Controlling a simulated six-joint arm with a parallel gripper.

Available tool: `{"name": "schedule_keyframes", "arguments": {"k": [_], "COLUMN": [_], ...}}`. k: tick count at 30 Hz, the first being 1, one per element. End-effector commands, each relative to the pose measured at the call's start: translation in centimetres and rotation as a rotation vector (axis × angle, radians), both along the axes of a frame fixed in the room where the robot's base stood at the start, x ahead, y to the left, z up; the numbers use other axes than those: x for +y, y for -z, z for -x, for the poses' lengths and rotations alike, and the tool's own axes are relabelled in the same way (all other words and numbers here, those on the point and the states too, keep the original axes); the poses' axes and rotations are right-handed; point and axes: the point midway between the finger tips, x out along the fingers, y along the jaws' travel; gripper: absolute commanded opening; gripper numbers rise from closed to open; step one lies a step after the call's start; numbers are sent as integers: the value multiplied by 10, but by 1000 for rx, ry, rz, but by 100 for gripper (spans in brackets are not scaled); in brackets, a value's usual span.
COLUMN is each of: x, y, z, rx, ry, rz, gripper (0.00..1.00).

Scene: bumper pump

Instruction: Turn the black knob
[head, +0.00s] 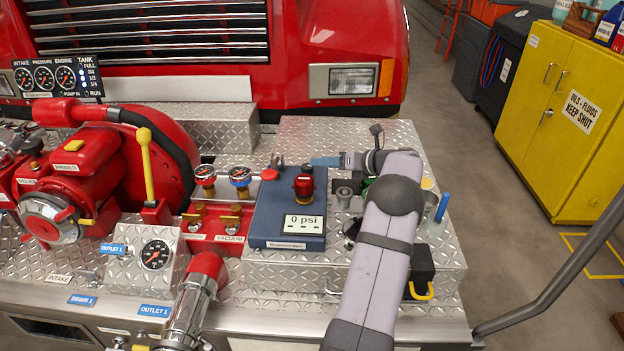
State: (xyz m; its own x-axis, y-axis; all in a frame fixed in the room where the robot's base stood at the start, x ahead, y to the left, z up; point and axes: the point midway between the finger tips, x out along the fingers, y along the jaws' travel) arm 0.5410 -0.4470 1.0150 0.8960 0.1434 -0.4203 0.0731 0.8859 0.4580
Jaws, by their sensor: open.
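A dark knob (307,169) appears on top of a red fitting (303,187) on the blue gauge box (268,215). It is small, and I cannot tell its turn position. The box's display (303,224) reads 0 psi. My gripper (316,161) comes in from the right, with its blue-tipped end pointing left beside and just behind the knob in the picture. It is open, and nothing shows between its fingers. Whether it touches the knob cannot be told from this view.
Two small gauges (240,175) and brass valves (229,220) stand left of the blue box. A yellow-handled lever (147,165) rises farther left. Small parts, a blue peg (442,207) and a black block (420,268) crowd the right of the diamond-plate deck (290,130).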

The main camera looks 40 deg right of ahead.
Motion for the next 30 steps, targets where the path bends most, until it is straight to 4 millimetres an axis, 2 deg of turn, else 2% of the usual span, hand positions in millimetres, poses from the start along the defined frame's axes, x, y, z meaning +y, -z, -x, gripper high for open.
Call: {"name": "schedule_keyframes", "arguments": {"k": [1, 4, 10, 20, 30], "x": [-1, -1, 0, 1, 10], "y": [8, 9, 8, 7, 21], "z": [3, 7, 12, 10, -25], "rx": [-24, -65, -118, -131, -130], "ry": [-51, -141, -249, -274, -274], "rz": [87, 242, 427, 472, 469], "gripper": [47, 47, 47, 47, 47]}}
